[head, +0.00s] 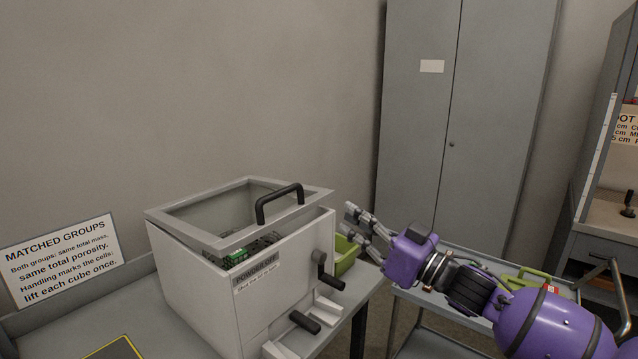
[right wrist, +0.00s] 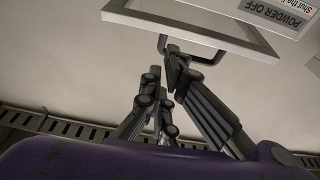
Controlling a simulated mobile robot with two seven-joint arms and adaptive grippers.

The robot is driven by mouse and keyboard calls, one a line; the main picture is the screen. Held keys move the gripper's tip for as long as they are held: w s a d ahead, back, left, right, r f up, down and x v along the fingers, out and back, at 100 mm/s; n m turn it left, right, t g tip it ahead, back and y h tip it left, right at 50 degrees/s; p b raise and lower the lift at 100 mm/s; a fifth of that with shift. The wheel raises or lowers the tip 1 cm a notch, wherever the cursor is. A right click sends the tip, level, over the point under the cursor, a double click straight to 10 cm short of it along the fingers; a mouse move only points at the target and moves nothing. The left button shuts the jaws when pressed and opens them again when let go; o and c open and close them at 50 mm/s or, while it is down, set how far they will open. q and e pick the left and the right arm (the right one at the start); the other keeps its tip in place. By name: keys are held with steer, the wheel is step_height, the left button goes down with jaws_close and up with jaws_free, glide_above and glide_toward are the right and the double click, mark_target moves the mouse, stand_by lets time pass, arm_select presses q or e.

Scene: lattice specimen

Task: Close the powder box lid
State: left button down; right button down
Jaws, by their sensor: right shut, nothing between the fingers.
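The powder box (head: 205,280) is a pale box on the bench at the left in the head view. Its lid (head: 180,224) is a grey frame with a window and a black handle (head: 280,198). The lid is tilted and ajar, with a gap under its near edge where dark and green parts show. In the right wrist view the lid frame (right wrist: 190,30) crosses the top, upside down. My right gripper (head: 358,229) is shut and empty, to the right of the lid and apart from it in the head view. It also shows in the right wrist view (right wrist: 165,82). My left gripper is out of view.
Black knobs (head: 325,272) stick out from the box's right side. A green bin (head: 346,252) stands behind it. A sign (head: 62,257) stands at the left. A grey cabinet (head: 480,120) is at the back, and a cart (head: 425,342) stands under my right arm.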

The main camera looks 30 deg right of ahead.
steer(key=r+x, duration=0.1)
steer(key=x, duration=0.9)
steer(key=shift+p, duration=0.3)
steer(key=shift+w+a, duration=0.1)
